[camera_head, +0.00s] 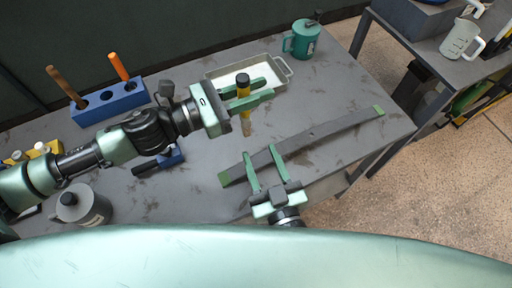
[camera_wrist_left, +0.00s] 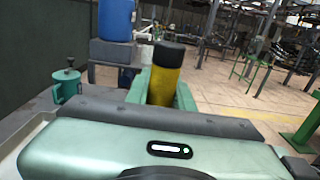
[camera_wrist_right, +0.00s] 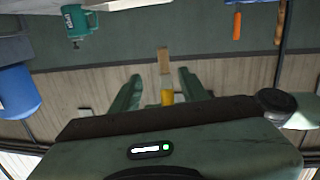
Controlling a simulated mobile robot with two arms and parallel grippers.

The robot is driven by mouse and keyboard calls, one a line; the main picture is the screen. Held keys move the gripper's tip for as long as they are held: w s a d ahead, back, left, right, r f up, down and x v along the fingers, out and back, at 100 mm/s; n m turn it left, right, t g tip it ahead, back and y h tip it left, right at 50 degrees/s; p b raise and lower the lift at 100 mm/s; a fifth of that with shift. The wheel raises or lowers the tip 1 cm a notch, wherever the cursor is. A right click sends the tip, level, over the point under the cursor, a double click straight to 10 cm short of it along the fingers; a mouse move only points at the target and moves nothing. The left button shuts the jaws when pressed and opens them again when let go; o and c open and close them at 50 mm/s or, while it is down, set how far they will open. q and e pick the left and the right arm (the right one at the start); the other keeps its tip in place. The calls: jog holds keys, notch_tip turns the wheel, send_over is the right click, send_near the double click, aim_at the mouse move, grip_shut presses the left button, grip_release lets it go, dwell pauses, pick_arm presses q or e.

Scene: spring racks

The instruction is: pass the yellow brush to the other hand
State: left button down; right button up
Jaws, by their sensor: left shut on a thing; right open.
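The yellow brush (camera_head: 244,91) is held upright in my left gripper (camera_head: 255,93), above the table. It has a black top end and a tan lower end. In the left wrist view the brush (camera_wrist_left: 164,80) stands between the green fingers, black end up. My right gripper (camera_head: 266,170) is open and empty, lower in the head view, nearer my body than the brush. In the right wrist view the brush (camera_wrist_right: 166,92) shows beyond and between the open fingers, tan end toward the top, apart from them as far as I can tell.
A grey leaf-spring strip (camera_head: 310,137) with green ends lies across the table beside my right gripper. A pale tray (camera_head: 283,66) is behind my left gripper. A teal canister (camera_head: 303,40), a blue holder (camera_head: 112,102) with tools and a grey canister (camera_head: 84,206) stand around.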

pick_arm(q)
jog(key=shift+d, duration=0.1)
pick_arm(e)
jog(key=w+a+r, duration=0.3)
jog(key=w+a, duration=0.2)
jog(key=w, duration=0.6)
jog(key=shift+w+a+m+t, duration=0.2)
jog(key=shift+w+m+t, duration=0.1)
jog(key=shift+w, duration=0.05)
grip_shut()
pick_arm(q)
jog(key=c, duration=1.1)
grip_release()
jog(key=shift+c, duration=0.2)
